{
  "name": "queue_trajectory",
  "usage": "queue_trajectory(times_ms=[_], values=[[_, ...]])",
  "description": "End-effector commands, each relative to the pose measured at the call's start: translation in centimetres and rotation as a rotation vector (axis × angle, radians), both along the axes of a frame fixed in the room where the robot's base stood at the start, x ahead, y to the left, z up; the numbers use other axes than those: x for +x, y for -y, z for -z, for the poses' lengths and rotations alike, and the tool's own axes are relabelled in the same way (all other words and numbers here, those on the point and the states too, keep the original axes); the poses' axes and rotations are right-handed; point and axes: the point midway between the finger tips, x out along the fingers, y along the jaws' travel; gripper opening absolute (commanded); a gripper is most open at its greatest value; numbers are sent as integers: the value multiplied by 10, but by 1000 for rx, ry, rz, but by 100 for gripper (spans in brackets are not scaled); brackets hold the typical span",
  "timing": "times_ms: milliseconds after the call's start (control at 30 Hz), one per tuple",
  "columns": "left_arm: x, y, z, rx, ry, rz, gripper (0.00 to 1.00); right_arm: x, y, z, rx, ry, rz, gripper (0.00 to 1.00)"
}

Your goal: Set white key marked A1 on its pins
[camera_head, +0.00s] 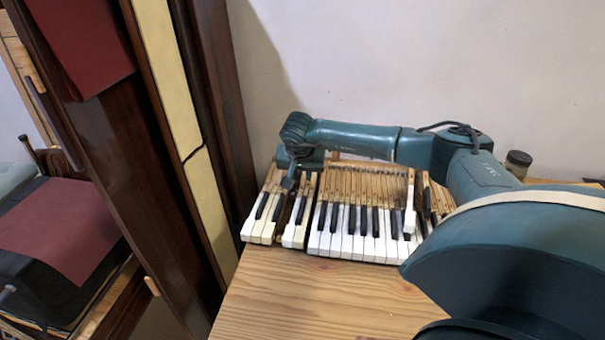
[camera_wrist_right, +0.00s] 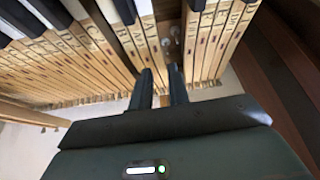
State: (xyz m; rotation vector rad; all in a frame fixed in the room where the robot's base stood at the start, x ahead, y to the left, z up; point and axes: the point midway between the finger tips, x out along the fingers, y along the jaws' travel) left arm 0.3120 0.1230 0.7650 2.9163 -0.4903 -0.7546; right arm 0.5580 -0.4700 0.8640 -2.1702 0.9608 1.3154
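A row of piano keys (camera_head: 345,245) lies on the wooden table. My right gripper (camera_head: 289,182) points down over the back of its left part. In the right wrist view, the two dark fingers (camera_wrist_right: 161,88) stand about a key's width apart. A white key's wooden shank (camera_wrist_right: 152,45) runs in between them, so they look shut on it. Beside that shank is a gap with pins (camera_wrist_right: 172,38). My left gripper is not in view.
Another white-ended key (camera_head: 409,218) stands proud at the right part of the row. A small dark jar (camera_head: 517,163) stands behind my right arm. A dark wooden case (camera_head: 130,150) rises at left. The table front (camera_head: 310,300) is bare.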

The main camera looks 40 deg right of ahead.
Motion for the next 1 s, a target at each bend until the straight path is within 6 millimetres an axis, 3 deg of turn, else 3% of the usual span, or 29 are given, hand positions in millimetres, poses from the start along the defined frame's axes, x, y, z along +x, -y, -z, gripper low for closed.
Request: queue_trajectory(times_ms=[167, 433, 767, 1000], values=[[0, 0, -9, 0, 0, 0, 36, 0, 0, -11, 0, 0, 0, 17], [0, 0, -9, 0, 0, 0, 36, 0, 0, -11, 0, 0, 0, 17], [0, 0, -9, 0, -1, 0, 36, 0, 0, -11, 0, 0, 0, 43], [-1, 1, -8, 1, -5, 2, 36, 0, 0, -11, 0, 0, 0, 43]])
